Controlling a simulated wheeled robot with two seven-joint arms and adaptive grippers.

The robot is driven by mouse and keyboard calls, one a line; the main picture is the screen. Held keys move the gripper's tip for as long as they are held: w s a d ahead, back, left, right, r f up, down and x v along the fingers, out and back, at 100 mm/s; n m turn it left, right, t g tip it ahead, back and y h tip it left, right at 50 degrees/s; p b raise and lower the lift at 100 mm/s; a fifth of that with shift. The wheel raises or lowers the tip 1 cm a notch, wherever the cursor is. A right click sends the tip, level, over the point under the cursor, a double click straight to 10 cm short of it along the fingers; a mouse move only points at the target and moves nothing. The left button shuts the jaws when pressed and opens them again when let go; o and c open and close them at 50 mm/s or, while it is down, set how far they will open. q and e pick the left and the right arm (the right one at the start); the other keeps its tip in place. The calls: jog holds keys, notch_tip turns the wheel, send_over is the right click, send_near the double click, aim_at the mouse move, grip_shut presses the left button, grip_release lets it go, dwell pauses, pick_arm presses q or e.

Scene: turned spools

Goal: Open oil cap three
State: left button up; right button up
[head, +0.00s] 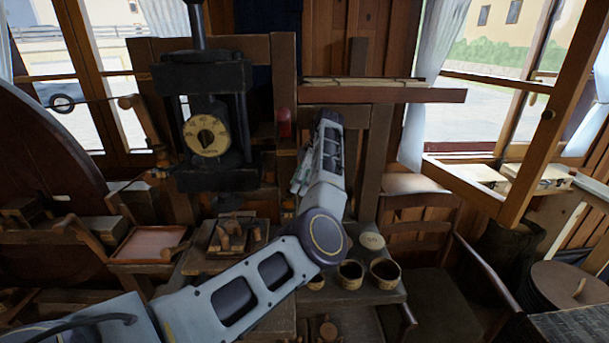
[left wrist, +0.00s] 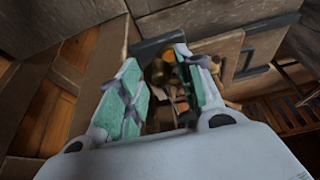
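My left arm reaches up the middle of the head view, its gripper (head: 301,172) partly hidden behind the wrist, beside the wooden post. In the left wrist view the two green-padded fingers of this gripper (left wrist: 160,62) stand apart. Dark and brass-coloured round parts (left wrist: 160,72) show in the gap, beyond the fingers; I cannot tell whether either finger touches them. I cannot pick out oil cap three for certain. A small red part (head: 284,123) sits on the wooden frame, left of my forearm. My right gripper is not in view.
A black press with a round yellow dial (head: 207,135) stands left of my arm. A wooden shelf (head: 385,95) crosses behind. Wooden cups (head: 385,273) stand on the bench below. A chair (head: 440,260) is at the right.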

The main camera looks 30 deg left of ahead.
pick_arm(q)
jog(key=v, duration=1.2)
dwell(0.3)
jog(key=shift+d+f, duration=0.1)
dwell(0.6)
